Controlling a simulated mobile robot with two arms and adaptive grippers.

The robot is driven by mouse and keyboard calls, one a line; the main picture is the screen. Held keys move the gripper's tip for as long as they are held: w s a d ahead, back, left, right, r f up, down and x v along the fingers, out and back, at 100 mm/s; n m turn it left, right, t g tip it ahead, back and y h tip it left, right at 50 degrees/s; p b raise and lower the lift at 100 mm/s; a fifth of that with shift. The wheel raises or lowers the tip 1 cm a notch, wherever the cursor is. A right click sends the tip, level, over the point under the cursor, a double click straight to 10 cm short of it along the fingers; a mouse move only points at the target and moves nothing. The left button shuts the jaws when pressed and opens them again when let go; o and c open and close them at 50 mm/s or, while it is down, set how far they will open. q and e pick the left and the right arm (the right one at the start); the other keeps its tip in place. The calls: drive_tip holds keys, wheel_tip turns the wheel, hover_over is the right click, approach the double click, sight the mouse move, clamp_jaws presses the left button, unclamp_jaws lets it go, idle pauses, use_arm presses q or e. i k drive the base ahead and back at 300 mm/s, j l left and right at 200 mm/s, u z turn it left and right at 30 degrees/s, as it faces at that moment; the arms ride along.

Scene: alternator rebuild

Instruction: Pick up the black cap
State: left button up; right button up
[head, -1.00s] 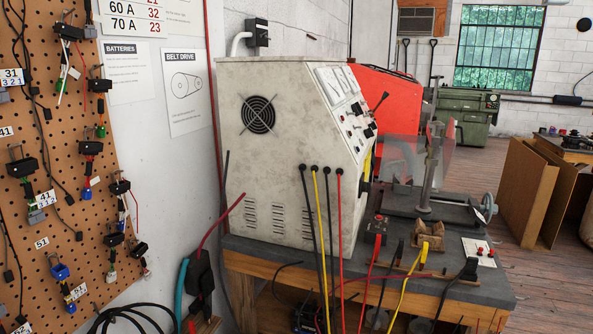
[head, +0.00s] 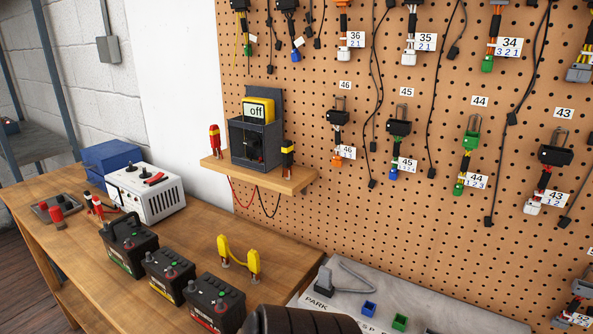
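I cannot make out a piece that is clearly the black cap in the head view. Several small black connectors hang on the pegboard, such as the black connector (head: 399,128) under label 45 and the black connector (head: 555,155) under label 43. Neither of my grippers shows. A dark ribbed rounded shape (head: 300,322) is cut off by the bottom edge, and I cannot tell what it is.
Several black batteries (head: 215,303) stand on the wooden bench (head: 195,232), with a white charger box (head: 148,193) behind.

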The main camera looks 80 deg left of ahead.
sight(69, 205)
drive_tip(key=u, duration=4.15)
drive_tip(key=z, duration=0.4)
drive_tip(key=i+j+z, duration=0.2)
drive_tip(key=z, duration=0.15)
drive_tip(key=i+j+z, duration=0.1)
drive_tip(key=j+z, duration=0.2)
drive_tip(key=i+j+z, duration=0.1)
drive_tip(key=j+z, duration=0.25)
drive_tip(key=j, duration=0.1)
